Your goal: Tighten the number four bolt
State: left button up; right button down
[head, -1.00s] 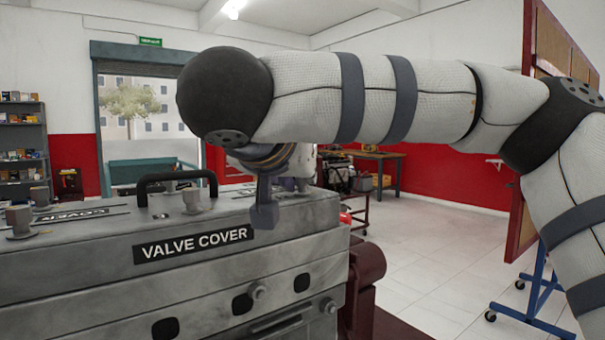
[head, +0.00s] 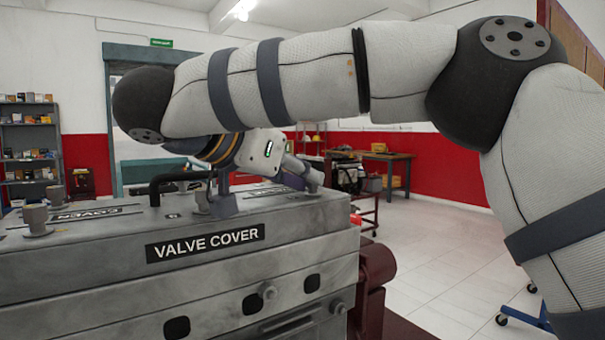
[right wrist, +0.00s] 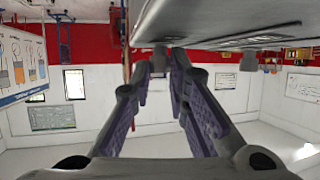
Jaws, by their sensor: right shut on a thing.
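The grey valve cover (head: 260,262) fills the lower left of the head view, with a label on its front. My right gripper (head: 308,176) reaches across its top towards the right end, with its fingers around a bolt (head: 315,182). In the right wrist view, the right gripper (right wrist: 160,72) has its fingers closed in on the grey bolt (right wrist: 160,58), seen upside down under the cover's top (right wrist: 215,22). No number is readable on this bolt. Another bolt (head: 36,218) stands at the left of the cover. My left gripper is out of view.
A black handle (head: 155,190) rises from the cover top, partly hidden by my right arm. A bolt (head: 200,199) stands beside it. A dark red stand (head: 376,268) is at the cover's right end. A workbench (head: 390,158) stands behind, with open floor at the right.

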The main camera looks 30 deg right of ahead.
jog(key=c, duration=1.5)
grip_release()
jog(key=shift+c, duration=0.2)
jog(key=v, duration=1.2)
